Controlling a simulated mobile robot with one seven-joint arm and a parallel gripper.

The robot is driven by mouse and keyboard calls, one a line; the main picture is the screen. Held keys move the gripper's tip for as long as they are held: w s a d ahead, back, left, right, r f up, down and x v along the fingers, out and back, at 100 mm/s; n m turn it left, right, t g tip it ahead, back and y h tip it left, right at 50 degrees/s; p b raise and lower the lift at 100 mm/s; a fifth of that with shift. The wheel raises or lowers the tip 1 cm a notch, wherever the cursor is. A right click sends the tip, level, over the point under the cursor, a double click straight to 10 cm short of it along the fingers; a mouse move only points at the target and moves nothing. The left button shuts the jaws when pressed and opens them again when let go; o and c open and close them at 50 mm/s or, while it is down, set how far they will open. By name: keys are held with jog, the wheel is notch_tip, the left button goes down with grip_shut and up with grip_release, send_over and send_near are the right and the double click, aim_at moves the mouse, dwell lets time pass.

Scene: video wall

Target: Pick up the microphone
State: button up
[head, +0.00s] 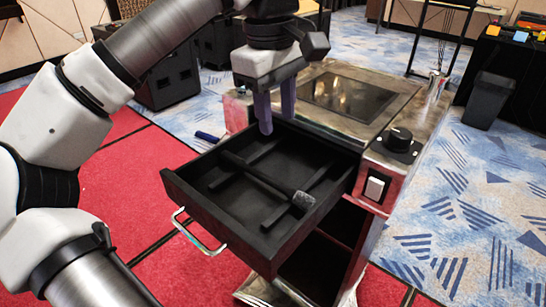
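The microphone (262,180) lies in the open black drawer (218,238). It has a long dark handle running from the back left to a grey rounded head at the front right. My gripper (275,115) is above the back part of the drawer, pointing down, with its two purple-grey fingers apart and nothing between them. It is behind the microphone in the picture and appears clear of it. No part of the microphone seems hidden by the gripper.
The drawer's walls surround the microphone, and dark bars cross its floor. The metal-topped cabinet (322,72) has a black knob (400,138) and a white switch (375,187) at right. A black bin (487,98) stands on the patterned floor. A silver handle (203,238) sticks out in front.

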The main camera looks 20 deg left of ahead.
jog(key=a, duration=0.1)
send_over(266, 177)
jog(key=shift+y, duration=0.3)
jog(key=f, duration=0.8)
jog(key=shift+s+d+f, duration=0.15)
jog(key=shift+d+f, duration=0.05)
jog(key=shift+d, duration=0.1)
jog(key=shift+w+a+f+p, duration=0.1)
jog(key=shift+a+f+p, duration=0.1)
jog(key=shift+f, duration=1.2)
jog(key=shift+w+a+f+p, duration=0.1)
jog(key=shift+f+p, duration=0.05)
jog(key=shift+f, duration=1.2)
grip_shut()
